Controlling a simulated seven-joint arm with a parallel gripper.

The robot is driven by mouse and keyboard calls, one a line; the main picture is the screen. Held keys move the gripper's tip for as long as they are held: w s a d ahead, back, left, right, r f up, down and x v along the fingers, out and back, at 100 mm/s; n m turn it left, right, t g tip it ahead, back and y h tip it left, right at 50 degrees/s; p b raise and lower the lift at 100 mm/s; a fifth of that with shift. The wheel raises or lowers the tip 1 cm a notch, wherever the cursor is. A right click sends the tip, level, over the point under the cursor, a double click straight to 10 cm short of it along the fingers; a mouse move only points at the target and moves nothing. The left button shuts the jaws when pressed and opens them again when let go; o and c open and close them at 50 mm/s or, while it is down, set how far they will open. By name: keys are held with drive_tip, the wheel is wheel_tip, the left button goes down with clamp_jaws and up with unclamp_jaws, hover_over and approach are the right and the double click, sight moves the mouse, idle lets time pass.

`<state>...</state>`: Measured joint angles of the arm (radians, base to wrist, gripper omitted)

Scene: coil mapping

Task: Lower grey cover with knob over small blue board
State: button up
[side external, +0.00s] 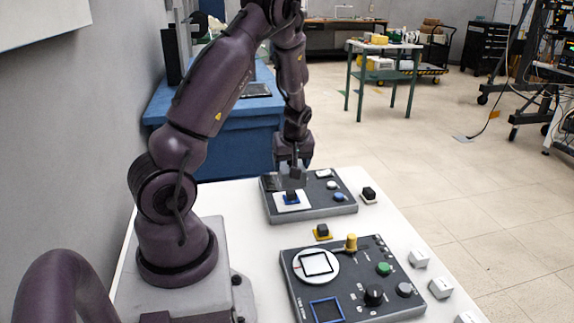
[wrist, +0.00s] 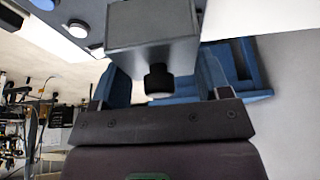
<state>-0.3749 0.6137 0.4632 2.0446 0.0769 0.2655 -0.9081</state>
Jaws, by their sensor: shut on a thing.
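My gripper (side external: 293,164) is over the far panel (side external: 315,211) in the side view. It is shut on the black knob (wrist: 158,82) of the grey cover, between the fingers in the wrist view. The grey cover (wrist: 152,40) is box-shaped and fills the top middle of that view. In the side view the cover (side external: 298,173) hangs under the fingers, small and dark. The small blue board (side external: 291,197) lies on a white square plate (side external: 281,206) on the far panel, just below the cover. The cover looks apart from the board; the exact gap is hard to tell.
The far panel also holds a blue button (side external: 339,197) and white pieces. A black-topped block (side external: 369,195) stands to its right. A near panel (side external: 345,262) carries a white disc, knobs and a blue frame. A yellow-based block (side external: 322,232) sits between the panels.

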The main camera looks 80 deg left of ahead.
sight(291, 191)
drive_tip(key=shift+f, duration=2.45)
drive_tip(key=shift+f, duration=0.5)
drive_tip(key=o, duration=1.1)
drive_tip(key=shift+r, duration=3.5)
